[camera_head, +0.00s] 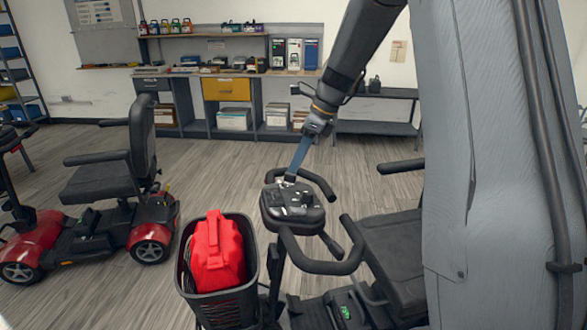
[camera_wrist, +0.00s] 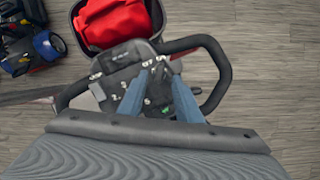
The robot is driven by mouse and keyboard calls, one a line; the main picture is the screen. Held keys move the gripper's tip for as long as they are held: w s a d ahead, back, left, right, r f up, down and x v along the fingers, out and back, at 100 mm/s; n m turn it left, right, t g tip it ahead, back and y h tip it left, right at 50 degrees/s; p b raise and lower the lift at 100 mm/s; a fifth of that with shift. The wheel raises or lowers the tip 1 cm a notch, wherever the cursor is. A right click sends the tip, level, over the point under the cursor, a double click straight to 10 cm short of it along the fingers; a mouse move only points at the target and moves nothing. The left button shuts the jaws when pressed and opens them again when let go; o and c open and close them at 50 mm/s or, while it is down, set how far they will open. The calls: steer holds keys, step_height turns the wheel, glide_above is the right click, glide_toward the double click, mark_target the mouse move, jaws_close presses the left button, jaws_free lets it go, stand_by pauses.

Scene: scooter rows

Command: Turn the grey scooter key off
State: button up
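The near scooter's black control panel (camera_head: 293,207) sits between curved black handlebars. Its body is mostly out of sight, so I cannot tell its colour. My gripper (camera_head: 290,177) points down at the far part of this panel. In the wrist view, the two blue fingers of my gripper (camera_wrist: 160,68) converge over the panel (camera_wrist: 125,75), with a narrow gap between the tips. Small pale marks or parts show by the tips. I cannot make out the key, its position, or whether the fingers hold it.
A black basket (camera_head: 222,308) with a red bag (camera_head: 216,252) is beside the panel. A red scooter (camera_head: 100,215) stands at left. A workbench with a yellow drawer (camera_head: 227,89) lines the back wall. Wooden floor is open between them. The near seat (camera_head: 395,250) is partly hidden.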

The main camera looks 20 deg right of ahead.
mark_target(290, 178)
steer(key=shift+x, duration=1.85)
jaws_close()
steer(key=shift+d, duration=0.1)
steer(key=n+g+p, duration=0.1)
steer(key=n+p, duration=0.1)
steer(key=n, duration=0.3)
steer(key=shift+w+n+p, duration=0.1)
steer(key=shift+n+p, duration=0.2)
steer(key=shift+n, duration=0.1)
steer(key=n+g, duration=0.1)
steer(key=n, duration=0.2)
steer(key=n+g, duration=0.1)
steer(key=n, duration=0.2)
steer(key=shift+w+p, duration=0.15)
steer(key=shift+p, duration=0.25)
steer(key=shift+n, duration=0.3)
